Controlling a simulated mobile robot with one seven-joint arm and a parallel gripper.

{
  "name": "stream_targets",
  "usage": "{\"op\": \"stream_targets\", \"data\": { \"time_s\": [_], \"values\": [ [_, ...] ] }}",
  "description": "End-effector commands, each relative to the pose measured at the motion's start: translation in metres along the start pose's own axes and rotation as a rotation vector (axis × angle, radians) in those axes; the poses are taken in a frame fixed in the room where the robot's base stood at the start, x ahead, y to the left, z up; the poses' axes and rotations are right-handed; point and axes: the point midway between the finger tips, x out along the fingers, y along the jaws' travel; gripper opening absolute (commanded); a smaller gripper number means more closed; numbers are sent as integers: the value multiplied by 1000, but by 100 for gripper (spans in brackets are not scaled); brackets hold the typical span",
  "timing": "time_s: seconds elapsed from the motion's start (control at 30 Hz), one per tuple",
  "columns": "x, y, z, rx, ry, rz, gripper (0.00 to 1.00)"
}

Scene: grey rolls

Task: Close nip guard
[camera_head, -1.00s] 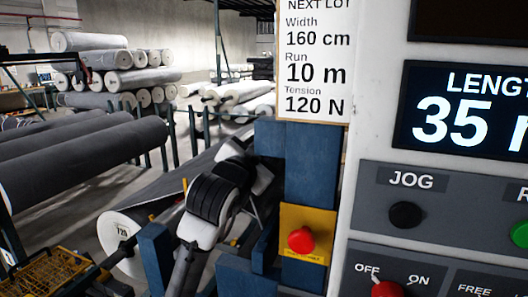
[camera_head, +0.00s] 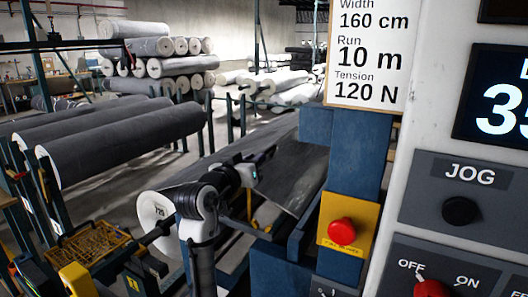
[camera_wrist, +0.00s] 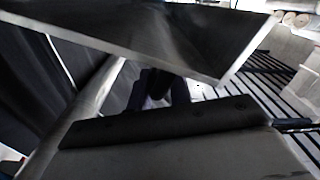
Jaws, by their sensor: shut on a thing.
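A dark, smooth panel with a pale edge, apparently the nip guard (camera_head: 292,178), slants beside the blue machine post. In the wrist view the panel (camera_wrist: 150,38) crosses the top of the picture, tilted, with its pale lower edge showing. My gripper (camera_head: 256,166) is at the panel's left upper side in the head view, shut on what seems to be its edge or handle. The grip itself is small and dark, so the exact contact is unclear. A dark bar (camera_wrist: 165,121) crosses the lower wrist view.
A red button on a yellow box (camera_head: 341,231) is on the blue post (camera_head: 358,150), right of my arm. The control panel (camera_head: 460,190) fills the right side. A grey roll (camera_head: 125,140) lies on racks at left, with a yellow crate (camera_head: 92,243) below.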

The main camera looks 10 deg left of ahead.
Motion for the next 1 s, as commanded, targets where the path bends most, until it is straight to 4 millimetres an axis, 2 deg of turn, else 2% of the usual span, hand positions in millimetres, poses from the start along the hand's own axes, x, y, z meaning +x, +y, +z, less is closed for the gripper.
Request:
{"op": "stream_targets", "data": {
  "time_s": [0.03,0.4,0.63,1.0],
  "values": [
    [4,1,12,-44,-16,15,0],
    [4,-23,43,-291,-16,18,0],
    [5,-29,53,-365,-15,19,0],
    [4,-31,56,-391,-15,18,0]
  ]
}}
